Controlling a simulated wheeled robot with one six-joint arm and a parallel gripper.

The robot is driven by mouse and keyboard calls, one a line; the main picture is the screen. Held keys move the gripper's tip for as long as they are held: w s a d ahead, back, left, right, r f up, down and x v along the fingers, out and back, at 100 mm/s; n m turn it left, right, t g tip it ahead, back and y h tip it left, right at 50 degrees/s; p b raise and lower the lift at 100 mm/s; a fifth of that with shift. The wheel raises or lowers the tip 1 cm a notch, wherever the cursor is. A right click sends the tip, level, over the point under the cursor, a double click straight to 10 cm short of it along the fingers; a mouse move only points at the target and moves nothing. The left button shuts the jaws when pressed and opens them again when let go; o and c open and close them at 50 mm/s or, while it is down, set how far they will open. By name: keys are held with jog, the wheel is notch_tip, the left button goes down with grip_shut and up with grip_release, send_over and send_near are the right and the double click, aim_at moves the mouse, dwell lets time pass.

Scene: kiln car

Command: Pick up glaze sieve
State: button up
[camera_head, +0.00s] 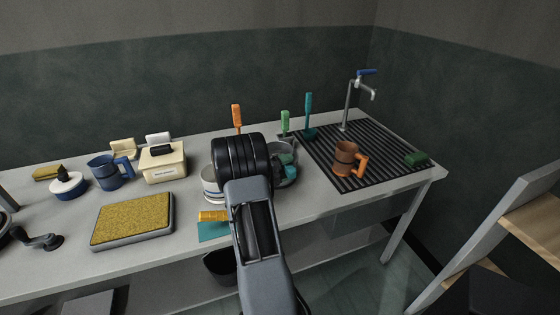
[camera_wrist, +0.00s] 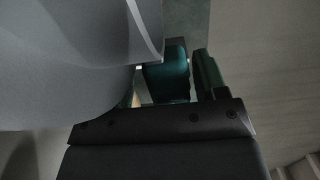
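A grey round, bowl-like vessel (camera_head: 294,181), which I take to be the glaze sieve, stands on the bench behind my wrist, which hides its left part. A large grey curved wall (camera_wrist: 60,60) fills the left of the wrist view and looks like its side, very near the camera. My gripper (camera_head: 287,165) is at the vessel, with two teal finger pieces showing apart. In the wrist view the fingers (camera_wrist: 194,78) show a narrow gap with nothing clearly held in it. The curved wall covers part of the left finger. I cannot tell whether they touch the rim.
A white pot (camera_head: 211,186) stands close left of my wrist. A brown mug (camera_head: 346,158) stands on the ribbed drainer (camera_head: 380,165) at right. Upright orange (camera_head: 237,115), green (camera_head: 285,122) and teal (camera_head: 308,104) handles rise behind. A yellow-topped slab (camera_head: 132,217) lies left.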

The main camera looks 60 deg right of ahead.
jog(key=c, duration=0.9)
jog(key=shift+c, duration=0.5)
jog(key=shift+r, duration=0.1)
